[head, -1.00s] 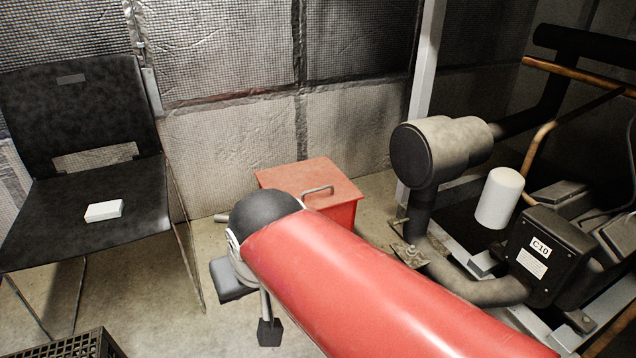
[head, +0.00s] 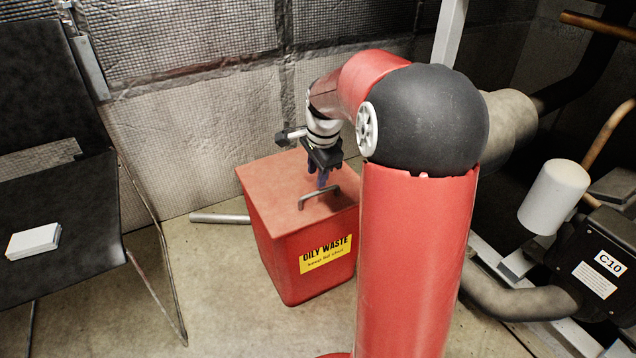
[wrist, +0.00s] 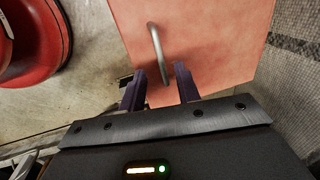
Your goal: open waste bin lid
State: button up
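The red waste bin (head: 275,262) stands on the floor by the wall, with a yellow "OILY WASTE" label on its front. Its red lid (head: 268,187) is closed. A grey bar handle (head: 319,197) stands on the lid near the front edge. My gripper (head: 323,183) points down just above the lid, close to the handle. In the wrist view, my gripper (wrist: 160,84) is open, with its two dark fingers apart. The handle (wrist: 158,52) runs up the picture, with its near end between the fingertips. I cannot tell whether the fingers touch it.
A black chair (head: 70,215) with a white box (head: 33,241) on its seat stands at left. A grey tube (head: 220,218) lies on the floor left of the bin. Compressor pipes and a C10 box (head: 590,270) fill the right. The floor before the bin is clear.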

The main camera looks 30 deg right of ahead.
aim_at(314, 193)
jog(key=f, duration=0.4)
jog(key=w+f+b, duration=0.1)
jog(key=f, duration=0.1)
jog(key=shift+c, duration=0.4)
grip_shut()
